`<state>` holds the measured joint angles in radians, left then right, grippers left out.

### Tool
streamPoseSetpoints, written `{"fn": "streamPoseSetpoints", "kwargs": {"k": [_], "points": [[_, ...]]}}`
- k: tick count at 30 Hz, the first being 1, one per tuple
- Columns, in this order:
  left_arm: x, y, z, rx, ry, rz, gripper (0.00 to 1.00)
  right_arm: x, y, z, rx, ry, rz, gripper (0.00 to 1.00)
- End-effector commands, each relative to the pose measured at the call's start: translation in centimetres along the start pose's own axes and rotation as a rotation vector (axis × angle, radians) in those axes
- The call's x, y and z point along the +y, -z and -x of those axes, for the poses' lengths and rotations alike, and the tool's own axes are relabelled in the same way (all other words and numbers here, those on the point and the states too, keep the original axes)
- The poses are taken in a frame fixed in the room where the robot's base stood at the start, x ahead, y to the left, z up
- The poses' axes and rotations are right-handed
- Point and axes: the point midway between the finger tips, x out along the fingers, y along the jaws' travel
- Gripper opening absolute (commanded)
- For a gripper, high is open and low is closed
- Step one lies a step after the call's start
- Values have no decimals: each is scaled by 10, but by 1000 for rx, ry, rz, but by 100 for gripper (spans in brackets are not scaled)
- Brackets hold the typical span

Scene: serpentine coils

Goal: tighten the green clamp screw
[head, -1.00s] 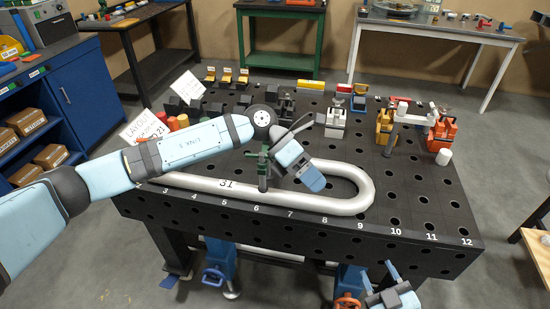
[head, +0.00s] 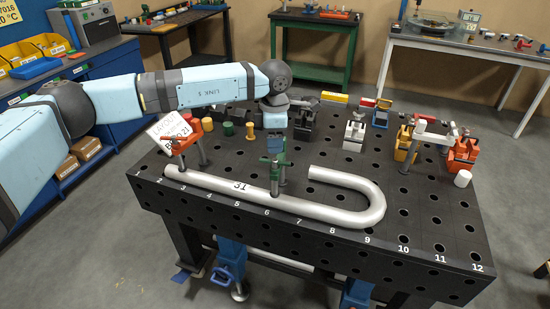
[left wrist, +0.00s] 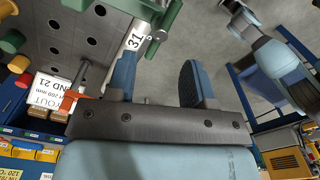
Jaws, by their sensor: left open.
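The green clamp (head: 277,172) stands on the black table and sits over the grey bent pipe (head: 335,213), near the label 31. My left gripper (head: 276,138) points down just above and behind the clamp's top in the head view. In the left wrist view the left gripper (left wrist: 158,75) is open, with nothing between its two blue-grey fingers. The green clamp (left wrist: 160,20) shows there at the top edge, just past the fingers, partly cut off. I cannot tell whether a finger touches it. The screw's handle is hard to make out. My right gripper is not in view.
A red clamp (head: 184,150) stands at the pipe's left end, beside a white sign (head: 168,130). Grey, orange and red clamps (head: 461,152) line the table's back and right. A white cylinder (head: 462,178) stands at the right. The table's front right is clear.

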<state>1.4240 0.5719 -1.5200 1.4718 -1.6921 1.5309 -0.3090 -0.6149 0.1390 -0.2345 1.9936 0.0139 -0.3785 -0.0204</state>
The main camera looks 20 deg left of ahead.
Motion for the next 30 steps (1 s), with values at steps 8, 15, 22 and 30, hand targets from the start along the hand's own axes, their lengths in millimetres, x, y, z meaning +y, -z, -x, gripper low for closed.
{"fn": "streamPoseSetpoints", "kwargs": {"k": [8, 15, 22, 30], "points": [[-1, -1, -51, 0, 2, -1, 48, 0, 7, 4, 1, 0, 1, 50], [0, -1, -69, -1, 1, 0, 48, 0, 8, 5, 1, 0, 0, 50], [0, 0, -70, -1, 1, 0, 48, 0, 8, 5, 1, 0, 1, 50], [0, 0, -69, -1, 1, 0, 0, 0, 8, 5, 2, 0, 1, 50]]}}
